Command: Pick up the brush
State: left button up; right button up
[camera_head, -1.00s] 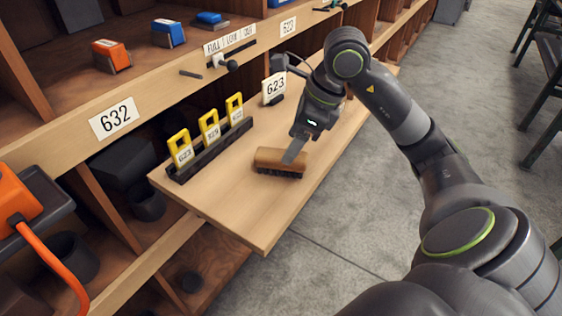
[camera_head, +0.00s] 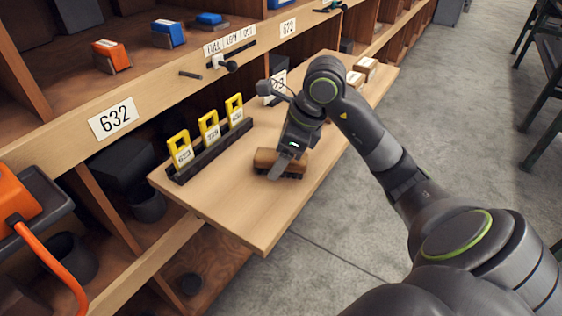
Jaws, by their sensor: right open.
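The brush (camera_head: 265,158) has a brown wooden back and dark bristles, and it lies bristles down on the pull-out wooden shelf. My right gripper (camera_head: 279,168) points down at the brush, with a grey finger in front of its middle. The finger hides part of the brush. The jaws are open, and I cannot tell whether they touch the brush. My left gripper is not in view.
A black rack (camera_head: 212,149) with yellow tags stands left of the brush. A number card stands behind my right gripper, partly hidden. Small boxes (camera_head: 365,68) sit at the shelf's far end. The near part of the shelf (camera_head: 235,205) is clear.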

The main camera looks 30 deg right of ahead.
jog(key=shift+f, duration=0.25)
dwell(0.4)
jog(key=c, duration=1.3)
jog(key=shift+o, duration=0.2)
jog(key=shift+r, duration=0.1)
